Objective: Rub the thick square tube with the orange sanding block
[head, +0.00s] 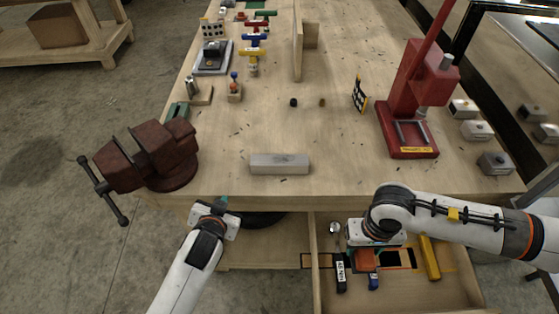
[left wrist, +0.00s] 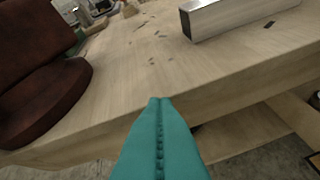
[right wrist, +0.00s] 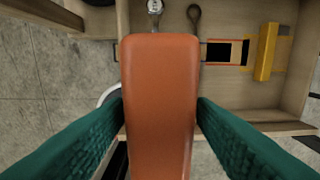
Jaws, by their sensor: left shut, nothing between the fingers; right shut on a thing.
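The thick square tube (head: 280,163) is a short silver-grey bar lying on the bench top near its front edge. It also shows at the top of the left wrist view (left wrist: 228,14). The orange sanding block (right wrist: 160,95) is between the teal fingers of my right gripper (right wrist: 160,120), which is shut on it. In the head view this block (head: 365,260) is over the open drawer, partly hidden by my right wrist. My left gripper (left wrist: 160,103) is shut and empty, its teal fingers together, in front of the bench edge between the vise and the tube.
The open drawer (head: 470,290) holds a yellow bar (head: 429,257), black-handled tools and small round-headed items. A rusty-red vise (head: 150,155) stands at the front left corner. A red press (head: 410,110) stands at the right.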

